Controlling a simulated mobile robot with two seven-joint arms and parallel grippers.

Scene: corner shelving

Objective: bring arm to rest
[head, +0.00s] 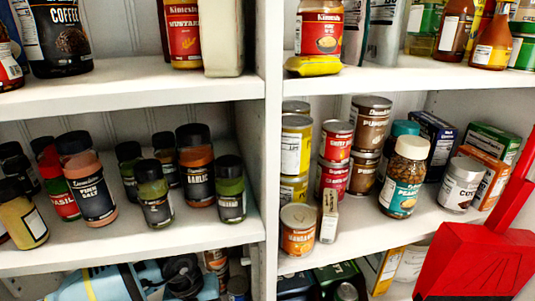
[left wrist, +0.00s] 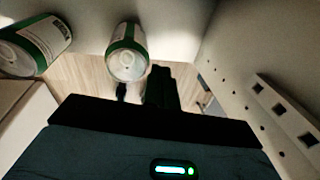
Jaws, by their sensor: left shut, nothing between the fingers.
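My left gripper (left wrist: 160,86) shows dark in the left wrist view, its fingers shut and empty. It points toward a wood-toned surface (left wrist: 88,78) below two white-and-green cans. One can (left wrist: 127,52) is just above the fingers and the other (left wrist: 38,45) is at the upper left; I cannot tell whether the gripper touches either. In the head view, a light blue and black part (head: 115,284), which looks like my left arm, is at the bottom left below the middle shelf. The left fingers cannot be made out there. My right gripper is in neither view.
White corner shelves (head: 140,93) hold spice jars (head: 84,180), cans (head: 370,122), a peanut jar (head: 404,178) and boxes. A red tool-like object (head: 475,262) stands at the lower right. A perforated pale wall (left wrist: 245,85) lies right of the gripper.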

